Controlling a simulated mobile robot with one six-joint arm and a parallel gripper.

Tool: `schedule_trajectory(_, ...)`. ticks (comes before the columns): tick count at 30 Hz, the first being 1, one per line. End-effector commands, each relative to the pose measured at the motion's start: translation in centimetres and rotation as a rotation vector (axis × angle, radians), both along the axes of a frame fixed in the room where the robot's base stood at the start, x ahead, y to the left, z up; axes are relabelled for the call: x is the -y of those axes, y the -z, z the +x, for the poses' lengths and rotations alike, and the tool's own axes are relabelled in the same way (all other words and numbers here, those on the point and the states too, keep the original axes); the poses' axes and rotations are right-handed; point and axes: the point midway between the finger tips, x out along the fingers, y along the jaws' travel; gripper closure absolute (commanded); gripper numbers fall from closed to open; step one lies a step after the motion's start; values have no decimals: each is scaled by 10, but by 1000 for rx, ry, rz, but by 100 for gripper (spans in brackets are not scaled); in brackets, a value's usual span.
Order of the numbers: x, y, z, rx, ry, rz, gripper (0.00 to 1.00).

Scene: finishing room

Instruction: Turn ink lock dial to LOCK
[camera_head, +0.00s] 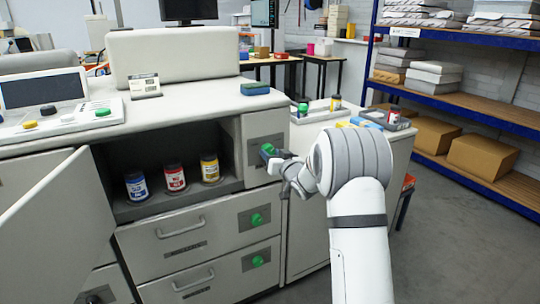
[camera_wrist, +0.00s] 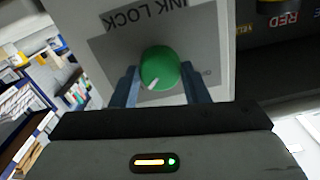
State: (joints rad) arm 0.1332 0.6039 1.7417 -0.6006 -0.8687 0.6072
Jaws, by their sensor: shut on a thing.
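The ink lock dial (camera_wrist: 160,66) is a round green knob on a grey plate (camera_wrist: 110,45) marked INK LOCK, seen upside down in the wrist view. A white pointer mark on the dial points to the lower left in that view. Small lettering to its right is too small to read. In the head view the dial (camera_head: 268,149) is partly hidden by my gripper (camera_head: 277,160), right of the open compartment. My gripper (camera_wrist: 160,80) is shut on the dial, one blue-grey finger on each side.
The open compartment (camera_head: 150,210) holds a blue, a red and a yellow-labelled ink jar. Its door (camera_head: 60,235) stands open at the left. Below are drawers with green dials (camera_head: 257,220). A side cabinet (camera_head: 305,220) stands behind my arm; shelves (camera_head: 480,80) are at the right.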

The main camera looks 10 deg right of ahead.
Motion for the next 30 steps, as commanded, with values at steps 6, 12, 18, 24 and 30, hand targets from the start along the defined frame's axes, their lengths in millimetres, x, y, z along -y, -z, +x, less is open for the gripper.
schedule_trajectory(6,-1,4,-1,-8,-2,-1,58)
schedule_trajectory(12,-1,2,0,-3,-2,-1,42)
schedule_trajectory(18,-1,0,0,0,-2,-1,37)
schedule_trajectory(24,1,-1,-7,1,-2,-1,37)
schedule_trajectory(30,12,-1,-39,0,1,-1,37)
